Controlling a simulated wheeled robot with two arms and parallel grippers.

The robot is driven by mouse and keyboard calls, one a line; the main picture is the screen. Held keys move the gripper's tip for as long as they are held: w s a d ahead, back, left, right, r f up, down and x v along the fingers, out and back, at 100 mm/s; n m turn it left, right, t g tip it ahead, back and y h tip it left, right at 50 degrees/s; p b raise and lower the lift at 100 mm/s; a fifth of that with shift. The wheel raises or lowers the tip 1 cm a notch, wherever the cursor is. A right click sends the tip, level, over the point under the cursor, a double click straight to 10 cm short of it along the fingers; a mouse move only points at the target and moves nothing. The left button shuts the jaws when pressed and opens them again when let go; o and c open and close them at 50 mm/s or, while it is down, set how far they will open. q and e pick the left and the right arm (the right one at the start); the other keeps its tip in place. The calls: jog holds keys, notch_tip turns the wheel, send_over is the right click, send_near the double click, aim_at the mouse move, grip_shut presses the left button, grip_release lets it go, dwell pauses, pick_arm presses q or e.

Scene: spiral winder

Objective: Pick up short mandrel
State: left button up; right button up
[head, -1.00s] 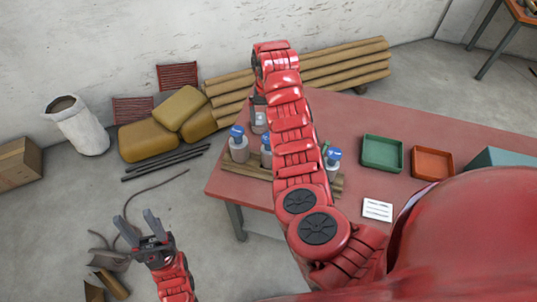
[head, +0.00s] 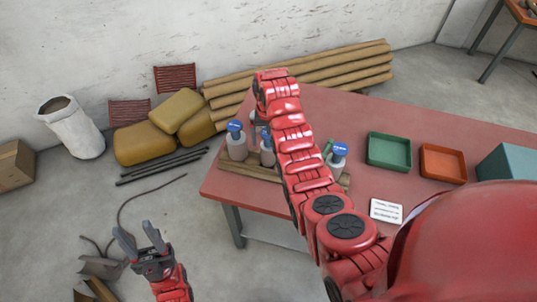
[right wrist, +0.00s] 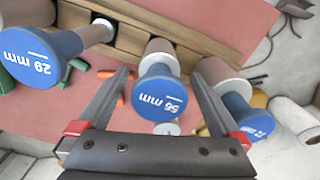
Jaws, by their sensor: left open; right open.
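Several grey mandrels with blue caps stand at a wooden rack on the red table. In the head view one is at the left (head: 237,143), one beside my right arm (head: 267,152) and one right of it (head: 337,163). In the right wrist view a middle mandrel (right wrist: 158,92) lies between the spread fingers of my right gripper (right wrist: 158,78). Others are to the left (right wrist: 42,58) and right (right wrist: 240,112). Which one is the short mandrel I cannot tell for sure. My left gripper (head: 139,236) is open and empty over the floor, left of the table.
The table (head: 285,215) also holds a green tray (head: 389,152), an orange tray (head: 443,163), a teal box (head: 510,162) and a white card (head: 386,211). Neighbouring mandrels stand close to my right gripper's fingers. Yellow sacks (head: 178,110) and tubes (head: 340,68) lie by the wall.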

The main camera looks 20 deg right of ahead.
aim_at(269, 147)
notch_tip(269, 147, down, 4)
jog(key=p, duration=0.2)
jog(key=shift+d+p, duration=0.1)
jog(key=shift+p, duration=0.3)
jog(key=shift+f, duration=0.15)
jog(key=shift+w, duration=0.1)
grip_shut()
